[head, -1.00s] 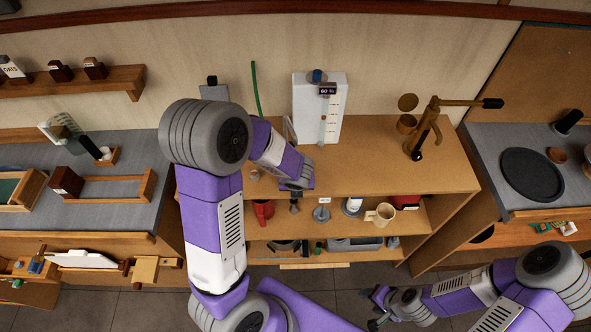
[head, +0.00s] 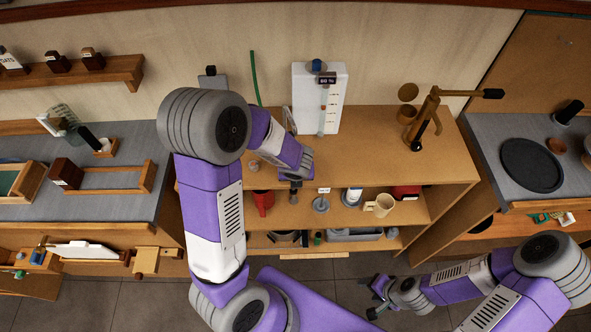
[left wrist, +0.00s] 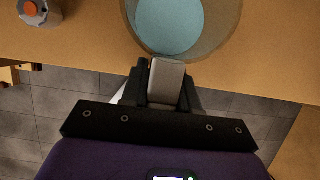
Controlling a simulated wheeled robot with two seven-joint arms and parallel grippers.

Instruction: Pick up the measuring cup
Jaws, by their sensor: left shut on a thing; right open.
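A round cup with a brownish see-through wall and a pale blue inside, which looks like the measuring cup (left wrist: 228,28), shows at the top of the left wrist view. My left gripper (left wrist: 162,82) is shut on a grey-beige block at the cup's near side, apparently its handle. Whether the cup still touches the wood is unclear. In the head view my left arm reaches over the wooden bench and hides most of the cup and the fingertips. My right gripper (head: 377,297) is open and empty, low over the floor in front of the bench.
The wooden bench (head: 375,165) carries a white panel (head: 306,100) with a scale and a brass stand (head: 424,120). Its shelf holds a red jug (head: 263,202) and a cream mug (head: 380,206). An orange-topped item (left wrist: 35,9) sits left of the cup. The bench top's right middle is clear.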

